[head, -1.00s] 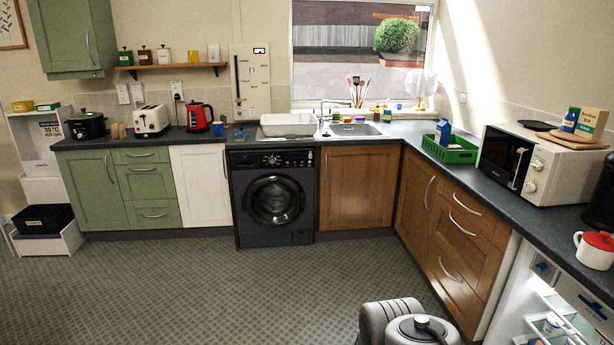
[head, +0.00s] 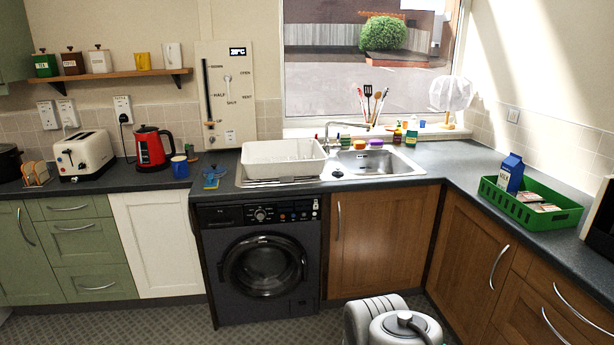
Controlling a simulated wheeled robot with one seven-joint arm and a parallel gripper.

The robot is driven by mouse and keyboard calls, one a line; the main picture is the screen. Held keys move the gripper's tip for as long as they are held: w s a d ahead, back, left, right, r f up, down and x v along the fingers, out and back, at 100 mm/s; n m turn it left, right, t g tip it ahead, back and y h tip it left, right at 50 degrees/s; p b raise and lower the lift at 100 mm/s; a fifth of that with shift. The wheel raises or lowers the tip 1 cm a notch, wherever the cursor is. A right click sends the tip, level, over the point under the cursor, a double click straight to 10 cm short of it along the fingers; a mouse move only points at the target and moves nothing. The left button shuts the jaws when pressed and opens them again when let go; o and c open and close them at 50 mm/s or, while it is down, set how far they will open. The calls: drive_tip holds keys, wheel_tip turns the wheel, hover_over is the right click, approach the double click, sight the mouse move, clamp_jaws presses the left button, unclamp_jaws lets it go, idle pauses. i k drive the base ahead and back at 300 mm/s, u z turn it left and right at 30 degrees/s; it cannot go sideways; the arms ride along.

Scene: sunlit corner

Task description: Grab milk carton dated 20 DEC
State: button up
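A blue and white milk carton (head: 510,173) stands upright in a green crate (head: 530,214) on the right-hand counter. Its front carries a label, but no date can be read from here. Other flat packs (head: 538,202) lie in the crate beside it. My gripper is not in view, and nothing shows whether it holds anything. The grey rounded shape at the bottom centre is part of my own body.
The corner counter (head: 455,160) left of the crate is mostly clear. A sink (head: 376,163), a white basin (head: 284,158) and a red kettle (head: 152,147) line the back counter. A dark washing machine (head: 262,262) stands below. Little floor shows.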

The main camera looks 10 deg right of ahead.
sight(512, 168)
drive_tip(key=i, duration=0.8)
drive_tip(key=z, duration=1.4)
drive_tip(key=i, duration=0.2)
drive_tip(key=z, duration=0.1)
